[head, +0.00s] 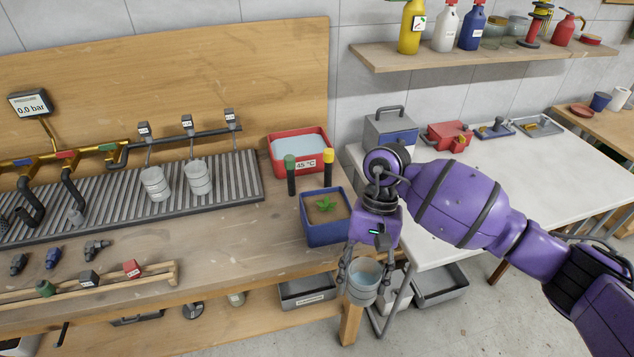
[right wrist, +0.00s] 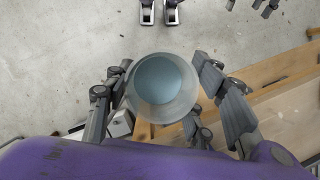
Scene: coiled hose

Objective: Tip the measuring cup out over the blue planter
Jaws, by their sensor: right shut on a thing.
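The measuring cup (head: 362,294) is a clear cup with pale bluish liquid in it. It is held upright in the air, in front of and to the right of the bench edge. My right gripper (head: 363,272) is shut on it, with fingers on either side. In the right wrist view the cup (right wrist: 160,82) shows from above between the fingers of the gripper (right wrist: 161,66). The blue planter (head: 325,233), with soil and a small green plant, stands on the bench's right end, up and left of the cup. My left gripper is not seen in the head view.
A white table (head: 500,180) is at the right.

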